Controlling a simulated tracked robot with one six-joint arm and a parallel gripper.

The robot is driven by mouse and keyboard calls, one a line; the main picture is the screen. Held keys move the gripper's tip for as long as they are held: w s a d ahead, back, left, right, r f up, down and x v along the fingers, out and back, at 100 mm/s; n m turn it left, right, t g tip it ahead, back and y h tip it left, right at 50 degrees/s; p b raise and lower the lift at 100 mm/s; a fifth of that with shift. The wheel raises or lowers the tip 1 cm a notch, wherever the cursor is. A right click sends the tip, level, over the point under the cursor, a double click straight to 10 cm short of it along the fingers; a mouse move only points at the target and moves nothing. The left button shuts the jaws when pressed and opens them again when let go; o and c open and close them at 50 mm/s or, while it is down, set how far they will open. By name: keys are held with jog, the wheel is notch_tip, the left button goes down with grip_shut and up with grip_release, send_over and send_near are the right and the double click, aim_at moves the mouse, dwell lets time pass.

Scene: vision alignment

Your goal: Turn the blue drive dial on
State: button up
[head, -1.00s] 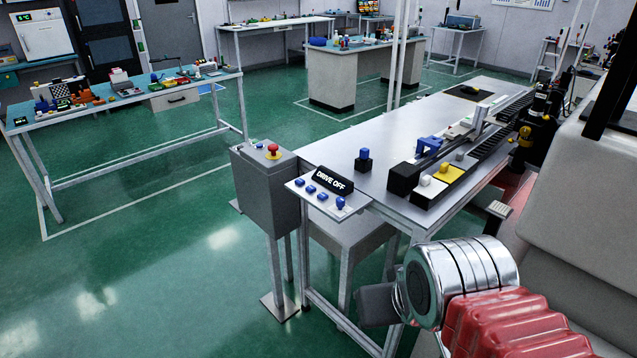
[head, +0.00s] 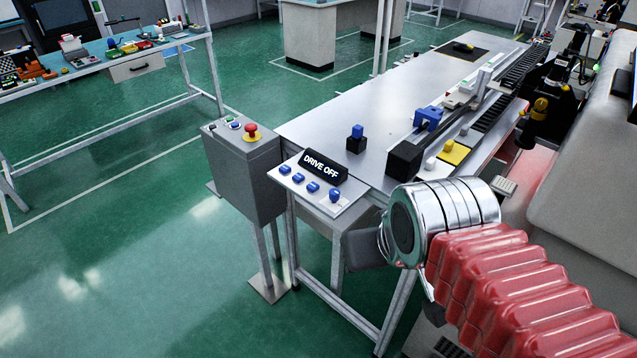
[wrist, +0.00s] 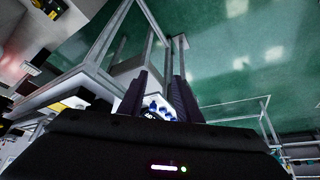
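A light control panel (head: 318,207) is fixed to the near end of the long bench. It carries a black sign (head: 322,168) reading "DRIVE OFF", a row of blue buttons (head: 299,178), and a blue dial (head: 335,195) at its right end. In the wrist view, the blue controls (wrist: 158,106) show small between the dark fingers, partly hidden by my gripper body. My gripper (wrist: 160,76) has its fingers apart with nothing held between them. In the head view my arm is to the right of the panel, apart from the dial; the fingers cannot be made out there.
A grey box (head: 242,165) with a red emergency button (head: 251,130) stands left of the panel. The long bench (head: 395,120) carries a blue-topped block (head: 356,138) and a rail assembly (head: 425,135). Green floor (head: 120,260) is open at left.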

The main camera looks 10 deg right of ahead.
jog(key=shift+o, duration=0.5)
jog(key=shift+o, duration=0.4)
jog(key=shift+f, duration=0.1)
jog(key=w+a+f+m+g+y, duration=0.4)
jog(key=a+f+m+y, duration=0.25)
jog(key=m+y, duration=0.45)
jog(key=w+d+f+m+t+y, duration=0.1)
jog(key=w+d+m+t+y, duration=0.1)
jog(key=w+d+m+t, duration=0.8)
jog(key=w+d+m, duration=0.3)
jog(key=m, duration=0.2)
jog(key=shift+w+d+f+m+t, duration=0.2)
jog(key=shift+d+m+t, duration=0.1)
jog(key=shift+d, duration=0.1)
jog(key=shift+w+a, duration=0.1)
